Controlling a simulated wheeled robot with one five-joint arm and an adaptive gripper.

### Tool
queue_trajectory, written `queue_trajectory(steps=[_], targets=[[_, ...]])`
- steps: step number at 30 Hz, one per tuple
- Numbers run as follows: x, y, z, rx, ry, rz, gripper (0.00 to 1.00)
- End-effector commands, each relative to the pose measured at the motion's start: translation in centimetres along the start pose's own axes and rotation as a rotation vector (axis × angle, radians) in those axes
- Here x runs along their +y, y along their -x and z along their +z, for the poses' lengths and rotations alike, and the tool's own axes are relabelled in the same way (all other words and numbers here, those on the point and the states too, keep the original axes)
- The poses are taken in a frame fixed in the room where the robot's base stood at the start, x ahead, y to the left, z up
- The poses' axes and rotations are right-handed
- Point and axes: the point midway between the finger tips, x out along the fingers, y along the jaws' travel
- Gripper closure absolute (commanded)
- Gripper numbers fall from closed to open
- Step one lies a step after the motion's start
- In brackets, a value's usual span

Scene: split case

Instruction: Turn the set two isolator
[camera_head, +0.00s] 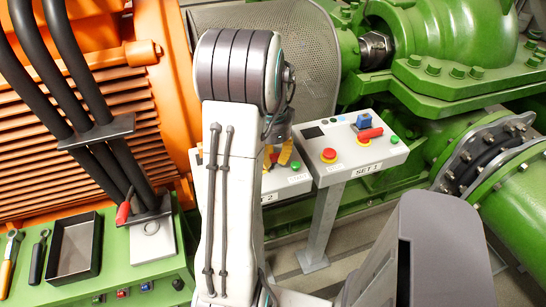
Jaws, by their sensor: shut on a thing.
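The set two panel (297,181) is a light grey sloped box, largely hidden behind my arm; only the "2" of its label (269,198) shows. My gripper (277,154) is at this panel, partly behind my arm, with its yellow-orange fingers down at the panel top. It is shut on the set two isolator, which is mostly hidden by the fingers; the turn of its handle cannot be told. A bit of red shows between the fingers.
A black tray (94,246) and tools lie on the green bench, lower left. Green pipework fills the right.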

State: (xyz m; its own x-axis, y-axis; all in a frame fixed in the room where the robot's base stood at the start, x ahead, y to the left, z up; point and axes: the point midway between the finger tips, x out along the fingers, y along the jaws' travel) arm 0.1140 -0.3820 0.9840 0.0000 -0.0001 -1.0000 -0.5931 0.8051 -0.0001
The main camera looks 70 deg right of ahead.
Motion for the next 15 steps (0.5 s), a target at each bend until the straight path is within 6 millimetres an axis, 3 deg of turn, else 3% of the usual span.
queue_trajectory(steps=[15], targets=[[-0.29,-0.03,-0.03,0.0,0.081,0.0,1.0]])
